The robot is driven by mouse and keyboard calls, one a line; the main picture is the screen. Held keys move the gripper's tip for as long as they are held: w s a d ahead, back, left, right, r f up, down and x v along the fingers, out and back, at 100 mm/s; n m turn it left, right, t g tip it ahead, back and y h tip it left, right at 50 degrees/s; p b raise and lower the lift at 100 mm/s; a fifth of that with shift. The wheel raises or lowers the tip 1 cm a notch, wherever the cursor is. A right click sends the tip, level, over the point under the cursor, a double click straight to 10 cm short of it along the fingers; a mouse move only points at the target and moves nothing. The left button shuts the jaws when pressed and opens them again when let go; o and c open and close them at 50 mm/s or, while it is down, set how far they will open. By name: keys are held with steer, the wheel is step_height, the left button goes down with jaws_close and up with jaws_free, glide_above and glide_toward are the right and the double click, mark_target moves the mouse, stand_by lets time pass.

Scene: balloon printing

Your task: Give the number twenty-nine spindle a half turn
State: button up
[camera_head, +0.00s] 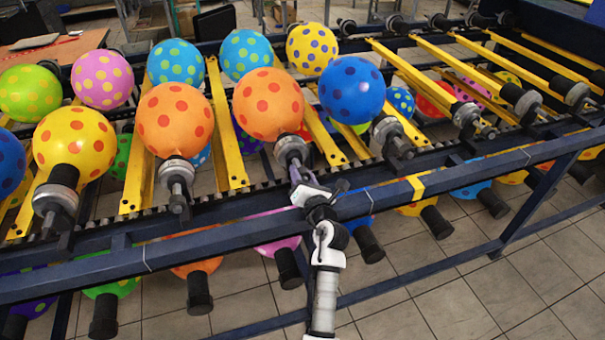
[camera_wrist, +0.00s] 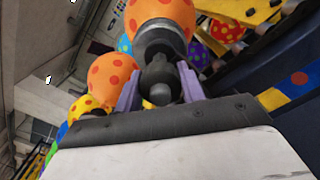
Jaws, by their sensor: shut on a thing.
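An orange balloon with red dots (camera_head: 269,104) sits on a grey and black spindle (camera_head: 291,150) near the middle of the rack's front row. My gripper (camera_head: 297,178) is at the lower, near end of this spindle. In the wrist view, its purple fingers (camera_wrist: 158,90) stand on either side of the spindle's dark rounded end, shut on it. The spindle's wider grey collar (camera_wrist: 160,40) and the orange balloon (camera_wrist: 160,12) are just beyond the fingers. No spindle number is readable in either view.
A second orange balloon on its spindle (camera_head: 176,172) is to the left, and a blue balloon (camera_head: 351,90) is close on the right. A navy front rail (camera_head: 225,240) runs below my gripper, with my arm crossing over it. Bare spindles (camera_head: 466,116) are at the right.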

steer(key=shift+m, duration=1.1)
steer(key=o, duration=1)
steer(key=b+v, duration=0.3)
steer(key=v, duration=1)
steer(key=shift+s+d+r+b, duration=0.1)
steer(key=shift+s+d+b, duration=0.05)
steer(key=shift+s+b, duration=0.2)
